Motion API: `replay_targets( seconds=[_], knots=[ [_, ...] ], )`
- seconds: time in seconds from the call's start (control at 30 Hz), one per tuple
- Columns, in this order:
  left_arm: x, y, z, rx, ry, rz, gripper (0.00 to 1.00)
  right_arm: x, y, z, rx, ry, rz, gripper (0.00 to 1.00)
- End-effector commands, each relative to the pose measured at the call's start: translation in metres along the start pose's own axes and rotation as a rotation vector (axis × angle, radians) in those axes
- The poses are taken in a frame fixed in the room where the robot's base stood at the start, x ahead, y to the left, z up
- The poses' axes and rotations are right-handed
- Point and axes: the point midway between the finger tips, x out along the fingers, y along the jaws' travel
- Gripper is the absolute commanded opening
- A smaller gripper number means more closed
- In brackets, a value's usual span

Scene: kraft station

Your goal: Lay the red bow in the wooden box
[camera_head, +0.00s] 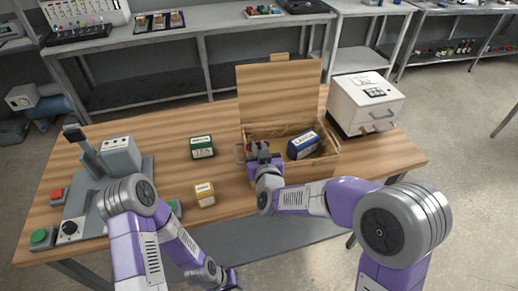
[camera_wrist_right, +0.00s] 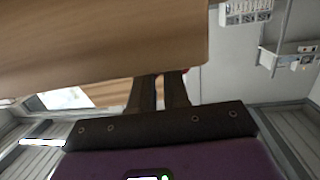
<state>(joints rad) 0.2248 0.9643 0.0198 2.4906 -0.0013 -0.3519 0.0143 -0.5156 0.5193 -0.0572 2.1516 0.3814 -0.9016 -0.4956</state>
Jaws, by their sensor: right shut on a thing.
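The wooden box (camera_head: 321,167) stands open on the table, its lid (camera_head: 279,92) raised at the back. My right gripper (camera_head: 259,152) is over the left part of the box. It is shut on a small reddish thing that I take to be the red bow, mostly hidden by the gripper. In the right wrist view the two fingers (camera_wrist_right: 158,92) are close together before a wooden panel, and the bow cannot be made out. A blue box (camera_head: 303,145) lies in the right part of the wooden box. My left gripper (camera_head: 232,280) is low at the bottom edge, its jaws unclear.
A green box (camera_head: 202,147) and a yellow box (camera_head: 205,194) stand left of the wooden box. A white drawer unit (camera_head: 365,103) is close at its right. A grey machine (camera_head: 120,155) with buttons is at the table's left. The table's back left is clear.

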Motion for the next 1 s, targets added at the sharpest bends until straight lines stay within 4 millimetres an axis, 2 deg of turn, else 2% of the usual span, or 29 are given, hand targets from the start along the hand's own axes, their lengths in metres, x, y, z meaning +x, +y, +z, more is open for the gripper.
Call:
replay_targets(
  seconds=[0.2, 0.23, 0.37, 0.7, 0.9, 1.0],
  knots=[
    [0.004, -0.001, 0.0, 0.0, 0.0, 0.0, 0.43, 0.001, 0.0, 0.003, 0.0, 0.0, 0.0, 0.01],
    [0.003, -0.001, 0.0, 0.0, 0.0, 0.0, 0.43, 0.001, 0.0, 0.003, 0.0, 0.0, 0.0, 0.2],
    [0.003, -0.001, 0.0, 0.0, 0.0, 0.0, 0.43, 0.001, 0.0, 0.003, 0.0, 0.0, 0.0, 0.4],
    [0.001, -0.001, 0.0, 0.0, 0.0, 0.0, 0.43, 0.0, 0.0, 0.001, 0.0, 0.0, 0.0, 0.41],
    [-0.015, 0.005, 0.001, 0.0, 0.0, 0.0, 0.43, -0.003, 0.0, -0.015, 0.0, 0.0, 0.0, 0.41],
    [-0.011, 0.004, 0.0, 0.0, 0.0, 0.0, 0.43, -0.026, 0.0, -0.01, 0.0, -0.001, -0.001, 0.41]
  ],
)
